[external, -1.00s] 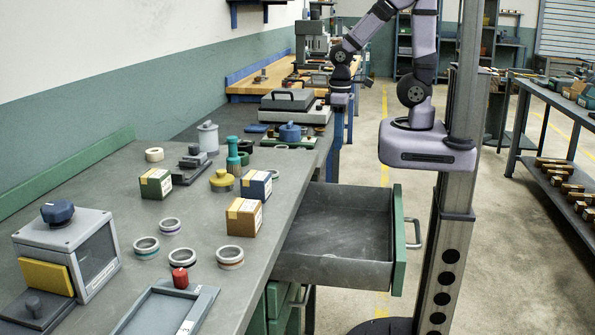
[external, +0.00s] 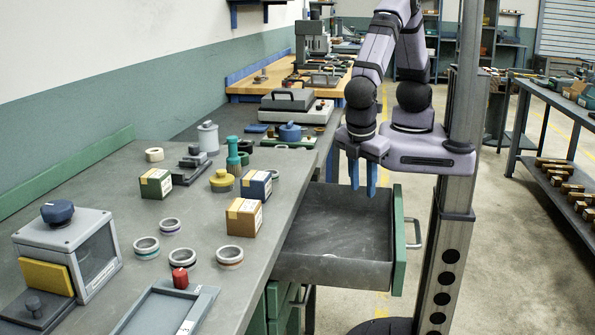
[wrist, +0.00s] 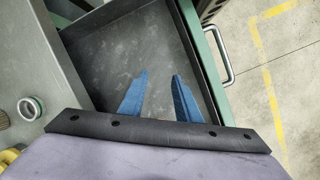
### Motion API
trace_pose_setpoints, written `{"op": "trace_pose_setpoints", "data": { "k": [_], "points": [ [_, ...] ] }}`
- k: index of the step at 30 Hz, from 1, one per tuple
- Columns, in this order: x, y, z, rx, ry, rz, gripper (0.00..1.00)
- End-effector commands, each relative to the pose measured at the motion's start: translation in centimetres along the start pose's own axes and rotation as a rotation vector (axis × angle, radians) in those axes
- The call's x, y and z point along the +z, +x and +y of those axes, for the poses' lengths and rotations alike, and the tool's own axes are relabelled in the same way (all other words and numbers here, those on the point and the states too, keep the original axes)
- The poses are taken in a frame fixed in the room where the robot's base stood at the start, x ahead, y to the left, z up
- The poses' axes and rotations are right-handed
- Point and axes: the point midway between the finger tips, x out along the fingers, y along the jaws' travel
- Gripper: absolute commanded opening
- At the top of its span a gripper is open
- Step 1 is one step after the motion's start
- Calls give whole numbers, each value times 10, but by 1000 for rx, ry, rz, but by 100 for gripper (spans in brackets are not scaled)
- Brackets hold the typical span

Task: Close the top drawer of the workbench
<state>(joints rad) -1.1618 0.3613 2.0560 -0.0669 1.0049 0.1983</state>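The top drawer (external: 333,272) of the workbench (external: 200,205) is pulled far out to the right and looks empty. Its green front (external: 399,245) carries a metal handle (external: 415,233) on the outer side. My gripper (external: 362,190) hangs above the back part of the drawer, blue fingers pointing down, apart and with nothing between them. In the wrist view the fingers (wrist: 158,88) are over the drawer floor (wrist: 130,45); the handle (wrist: 220,55) is to their right, outside the green front.
More green drawers (external: 280,305) are below. Open floor (external: 500,260) lies right of the drawer and my column.

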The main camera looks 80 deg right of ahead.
Motion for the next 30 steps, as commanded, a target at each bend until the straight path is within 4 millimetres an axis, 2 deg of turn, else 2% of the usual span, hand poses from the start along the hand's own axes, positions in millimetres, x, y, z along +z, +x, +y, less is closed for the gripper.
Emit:
{"op": "trace_pose_setpoints", "data": {
  "k": [1, 6, 9, 12, 15, 19, 26, 30],
  "points": [
    [-2, 3, -25, 30, -71, -11, 30],
    [4, 10, -95, 123, -256, -34, 30],
    [12, 16, -128, 173, -344, -40, 30],
    [22, 21, -152, 212, -409, -43, 30],
    [29, 25, -168, 239, -451, -45, 30],
    [33, 27, -178, 254, -476, -44, 30],
    [34, 30, -178, 257, -479, -47, 30],
    [34, 41, -174, 258, -478, -49, 30]
  ]
}}
